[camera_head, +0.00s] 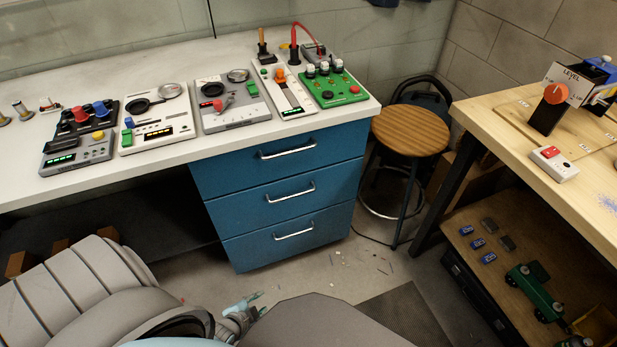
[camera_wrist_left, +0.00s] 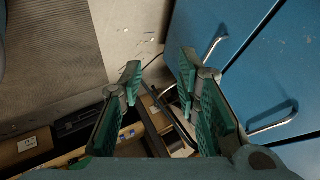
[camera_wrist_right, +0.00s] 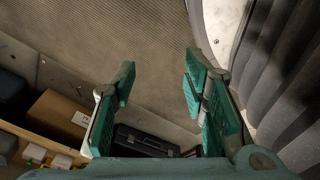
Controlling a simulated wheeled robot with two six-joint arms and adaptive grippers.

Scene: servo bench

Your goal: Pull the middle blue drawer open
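The middle blue drawer (camera_head: 250,207) is shut, between an upper and a lower blue drawer under the white bench. Its silver bar handle (camera_head: 290,192) is clear of any gripper. My left gripper (camera_head: 254,300) is low in front of the drawers, apart from them. In the left wrist view its teal fingers (camera_wrist_left: 160,80) are open and empty, with blue drawer fronts and two bar handles to the right; I cannot tell surely which handles these are. My right gripper (camera_wrist_right: 158,72) is open and empty above the floor; the head view does not show it.
The white bench top (camera_head: 150,60) carries several control panels. A wooden stool (camera_head: 410,132) stands right of the drawers. A wooden table (camera_head: 500,120) with a lower shelf is at the right. The floor before the drawers is mostly clear, with small scraps.

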